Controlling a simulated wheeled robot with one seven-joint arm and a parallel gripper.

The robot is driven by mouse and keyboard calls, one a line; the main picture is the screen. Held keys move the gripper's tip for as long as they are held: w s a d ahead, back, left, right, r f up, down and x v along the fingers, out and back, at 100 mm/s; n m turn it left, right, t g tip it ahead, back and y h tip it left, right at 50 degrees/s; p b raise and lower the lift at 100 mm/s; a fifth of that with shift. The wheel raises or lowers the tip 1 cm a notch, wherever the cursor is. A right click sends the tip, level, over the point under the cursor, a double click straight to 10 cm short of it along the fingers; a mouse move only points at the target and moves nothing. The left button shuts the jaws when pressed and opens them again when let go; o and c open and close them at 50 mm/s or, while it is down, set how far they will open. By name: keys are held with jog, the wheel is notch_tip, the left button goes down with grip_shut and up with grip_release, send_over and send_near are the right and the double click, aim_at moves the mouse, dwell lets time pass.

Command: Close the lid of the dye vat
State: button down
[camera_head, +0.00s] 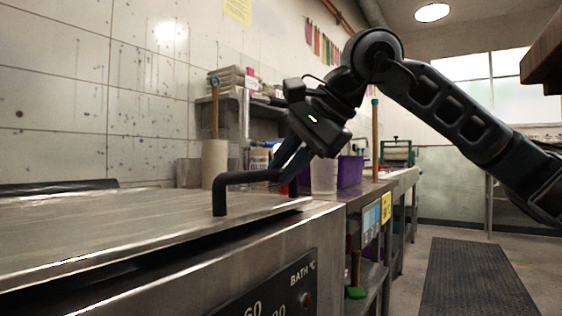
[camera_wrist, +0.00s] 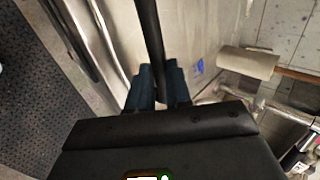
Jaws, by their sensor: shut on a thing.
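The dye vat (camera_head: 215,265) is a steel box at the left front of the head view, with a dark panel marked "BATH °C". Its flat steel lid (camera_head: 120,228) lies nearly level over it, and a dark gap shows under the lid's front edge. A black bar handle (camera_head: 236,179) stands on the lid. My gripper (camera_head: 284,168) is shut on the handle at its right end. In the wrist view the dark handle (camera_wrist: 149,35) runs between the blue-grey fingers of my gripper (camera_wrist: 158,82). The vat's inside is hidden.
A shelf unit beyond the vat carries a purple bin (camera_head: 349,171) and a clear container (camera_head: 324,176). A pale cylinder (camera_head: 214,163) with a wooden stick stands behind the lid. A dark floor mat (camera_head: 472,275) lies in the open aisle at right.

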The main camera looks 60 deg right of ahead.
aim_at(276, 201)
jog(key=shift+s+a+f+b, duration=0.15)
jog(key=shift+f+b, duration=0.1)
jog(key=shift+f, duration=0.3)
jog(key=shift+s+d+f+b, duration=0.1)
jog(key=shift+f+b, duration=0.2)
jog(key=shift+f, duration=0.2)
jog(key=shift+s+a+f+b, duration=0.15)
jog(key=shift+f+b, duration=0.1)
jog(key=shift+f, duration=0.3)
jog(key=shift+d, duration=0.1)
jog(key=c, duration=1.1)
grip_release()
jog(key=shift+o, duration=0.2)
jog(key=shift+d+r, duration=0.1)
jog(key=shift+r, duration=0.25)
